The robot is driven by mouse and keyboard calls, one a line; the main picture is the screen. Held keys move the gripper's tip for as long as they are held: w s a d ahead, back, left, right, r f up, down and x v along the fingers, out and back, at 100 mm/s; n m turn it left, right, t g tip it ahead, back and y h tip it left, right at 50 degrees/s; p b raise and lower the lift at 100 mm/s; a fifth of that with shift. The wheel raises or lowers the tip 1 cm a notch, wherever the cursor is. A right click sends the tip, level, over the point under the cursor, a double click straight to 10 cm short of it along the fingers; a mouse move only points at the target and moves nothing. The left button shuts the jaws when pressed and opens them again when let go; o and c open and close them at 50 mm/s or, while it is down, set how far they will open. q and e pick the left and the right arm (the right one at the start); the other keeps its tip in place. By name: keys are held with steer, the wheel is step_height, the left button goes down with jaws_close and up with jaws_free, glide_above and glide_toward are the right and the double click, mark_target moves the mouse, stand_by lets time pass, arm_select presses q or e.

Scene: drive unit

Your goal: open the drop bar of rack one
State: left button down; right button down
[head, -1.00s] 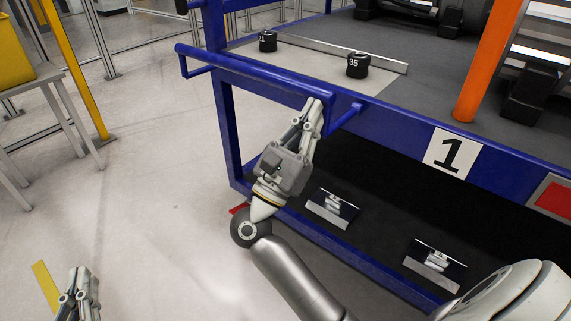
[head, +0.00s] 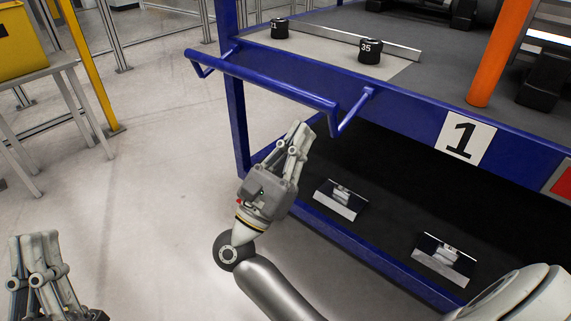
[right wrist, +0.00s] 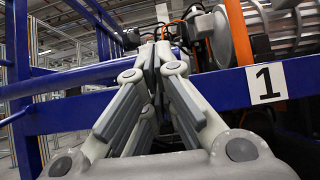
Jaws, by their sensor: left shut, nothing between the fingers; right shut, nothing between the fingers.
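Rack one is blue and carries a white "1" sign (head: 464,139) on its front beam. Its drop bar (head: 262,80) is a long blue bar with a bent bracket at each end. It stands out in front of the rack's upper left edge, a little below the deck. My right gripper (head: 301,130) is shut and empty, just below the bar's right part, with a small gap seeming to show. In the right wrist view its closed fingers (right wrist: 158,58) point toward the rack. My left gripper (head: 35,240) is shut and empty at the lower left, away from the rack.
An orange post (head: 497,55) rises at the right. A yellow bin (head: 22,42) on a table and a yellow post stand at the left. The floor between is clear.

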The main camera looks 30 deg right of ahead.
steer(key=shift+v, duration=2.4)
